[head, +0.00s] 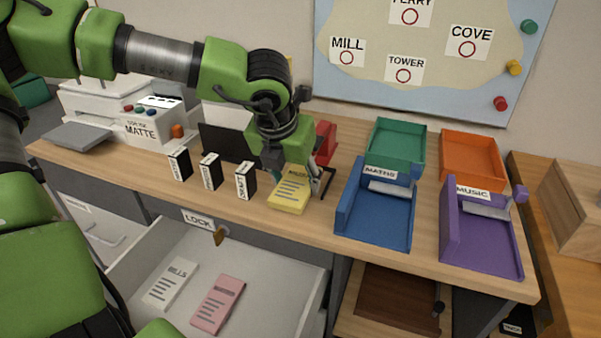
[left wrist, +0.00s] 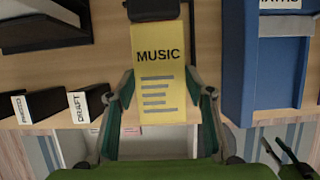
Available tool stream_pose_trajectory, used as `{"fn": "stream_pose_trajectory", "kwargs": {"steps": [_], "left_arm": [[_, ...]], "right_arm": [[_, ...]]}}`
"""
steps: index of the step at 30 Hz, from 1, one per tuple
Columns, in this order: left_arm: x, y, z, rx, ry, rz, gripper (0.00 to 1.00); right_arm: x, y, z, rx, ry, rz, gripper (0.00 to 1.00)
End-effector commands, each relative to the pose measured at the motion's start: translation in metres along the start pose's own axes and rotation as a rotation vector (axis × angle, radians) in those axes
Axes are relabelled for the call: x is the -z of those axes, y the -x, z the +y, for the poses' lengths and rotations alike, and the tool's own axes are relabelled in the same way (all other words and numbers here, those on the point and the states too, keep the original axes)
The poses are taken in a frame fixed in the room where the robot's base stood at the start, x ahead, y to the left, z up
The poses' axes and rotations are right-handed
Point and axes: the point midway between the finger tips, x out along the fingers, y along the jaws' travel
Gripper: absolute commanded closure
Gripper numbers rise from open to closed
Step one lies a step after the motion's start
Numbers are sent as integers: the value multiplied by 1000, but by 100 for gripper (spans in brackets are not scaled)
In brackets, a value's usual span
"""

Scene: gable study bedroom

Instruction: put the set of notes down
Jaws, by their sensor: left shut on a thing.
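The set of notes (head: 290,190) is a yellow pad with printed lines. In the left wrist view the yellow notes (left wrist: 158,65) read MUSIC. My left gripper (head: 283,160) is shut on the notes near the desk's front edge, with a finger on each long side in the left wrist view (left wrist: 163,100). I cannot tell whether the pad touches the desk. The purple tray (head: 500,246) labelled MUSIC is at the right and the blue tray (head: 372,222) labelled MATHS is nearer the notes. Both look empty of notes.
Green (head: 397,140) and orange (head: 472,155) trays stand behind. Small black blocks with white labels, one reading DRAFT (head: 246,181), stand left of the notes. An open drawer (head: 255,270) below holds white and pink notes. A printer (head: 125,110) stands at the far left.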

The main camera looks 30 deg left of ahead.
Motion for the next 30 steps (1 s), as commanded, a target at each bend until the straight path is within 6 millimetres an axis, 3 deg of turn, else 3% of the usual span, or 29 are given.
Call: {"fn": "stream_pose_trajectory", "kwargs": {"steps": [7, 10, 23, 24, 25, 30], "left_arm": [[-33, -14, 0, -1, 2, 2, 75], [-25, -25, 0, 0, -2, 4, 75], [-22, -33, 0, 0, 0, -1, 75], [-23, -30, 0, 0, -1, 0, 42], [-23, -30, 0, 0, -1, 0, 35], [-23, -29, -1, 2, 0, 0, 35]], "right_arm": [[1, -9, 0, 1, 0, -6, 60], [1, -6, 0, 1, 0, -1, 60], [-1, -13, -1, 1, 0, 1, 60], [0, -10, -1, 1, 0, 1, 60], [0, -10, 0, 1, 0, 0, 60], [0, -9, -1, 1, 0, 1, 60]]}}
